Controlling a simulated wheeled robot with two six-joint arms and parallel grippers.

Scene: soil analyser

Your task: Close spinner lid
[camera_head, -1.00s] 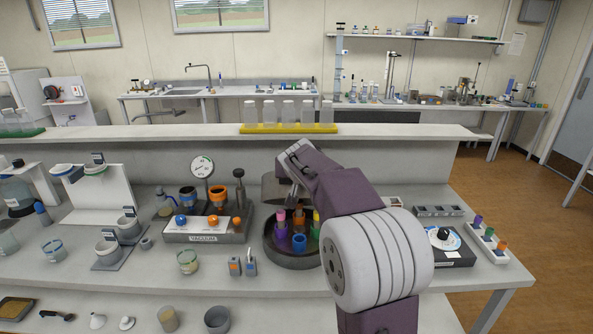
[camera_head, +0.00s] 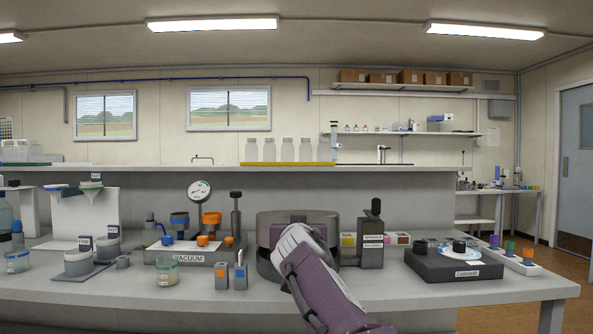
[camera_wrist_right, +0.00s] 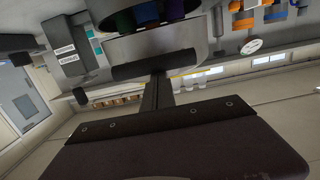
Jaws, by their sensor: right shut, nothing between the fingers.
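The spinner is a round dark-grey drum (camera_head: 268,270) at the middle of the bench in the head view. Its grey lid (camera_head: 268,225) stands raised above the drum, not flat on it. In the right wrist view, which looks upside down, purple, blue and green tubes (camera_wrist_right: 148,12) show in the open drum beside the grey lid (camera_wrist_right: 150,47). My right gripper (camera_wrist_right: 157,82) is shut and empty, its fingers at the dark edge of the lid; I cannot tell if they touch. In the head view my right gripper (camera_head: 300,225) covers part of the lid. My left gripper is out of view.
The vacuum unit (camera_head: 190,255) stands left of the spinner, with small orange-and-grey blocks (camera_head: 231,272) in front. A black-knobbed unit (camera_head: 453,265) and a tube rack (camera_head: 522,265) are farther right.

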